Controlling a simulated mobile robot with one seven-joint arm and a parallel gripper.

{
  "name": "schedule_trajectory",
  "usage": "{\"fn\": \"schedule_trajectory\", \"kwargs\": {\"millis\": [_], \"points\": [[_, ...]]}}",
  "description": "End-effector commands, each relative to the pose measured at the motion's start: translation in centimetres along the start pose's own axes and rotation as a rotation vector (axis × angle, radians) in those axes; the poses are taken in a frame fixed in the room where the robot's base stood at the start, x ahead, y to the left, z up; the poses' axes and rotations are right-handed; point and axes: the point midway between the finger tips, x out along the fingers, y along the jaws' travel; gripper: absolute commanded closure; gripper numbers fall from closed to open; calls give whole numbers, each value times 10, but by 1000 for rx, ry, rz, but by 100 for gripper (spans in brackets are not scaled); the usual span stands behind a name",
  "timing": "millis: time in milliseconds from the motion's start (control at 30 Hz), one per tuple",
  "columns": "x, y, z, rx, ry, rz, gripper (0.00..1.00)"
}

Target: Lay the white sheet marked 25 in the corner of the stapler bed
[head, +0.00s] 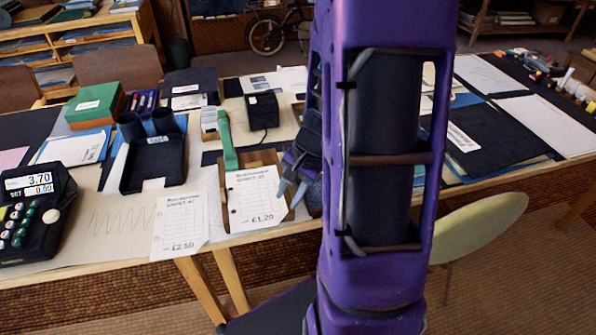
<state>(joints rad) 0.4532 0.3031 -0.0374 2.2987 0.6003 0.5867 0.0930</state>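A white printed sheet (253,205), with a number that looks like 25 and a price of £1.20, lies on a shallow wooden bed (262,158). A green stapler arm (227,143) stands at the bed's back left, by the sheet's top left. My gripper (290,192) is just over or beside the sheet's right edge. Its two grey-blue fingertips are apart with nothing visible between them. Whether it touches the sheet, and the bed's right corner, cannot be told clearly. My purple arm hides the area to the right.
Another white sheet (181,226), priced £2.50, overhangs the front edge at left. A dark holder with two cylinders (153,160), a green box (95,104) and a black till (36,213) stand further left. A dark folder (463,144) and papers lie right of my arm.

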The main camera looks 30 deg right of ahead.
Motion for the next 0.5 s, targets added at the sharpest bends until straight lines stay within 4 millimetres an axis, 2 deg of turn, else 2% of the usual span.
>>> {"fn": "schedule_trajectory", "kwargs": {"millis": [500], "points": [[-120, -2, 0, 0, 5, -3, 64]]}}
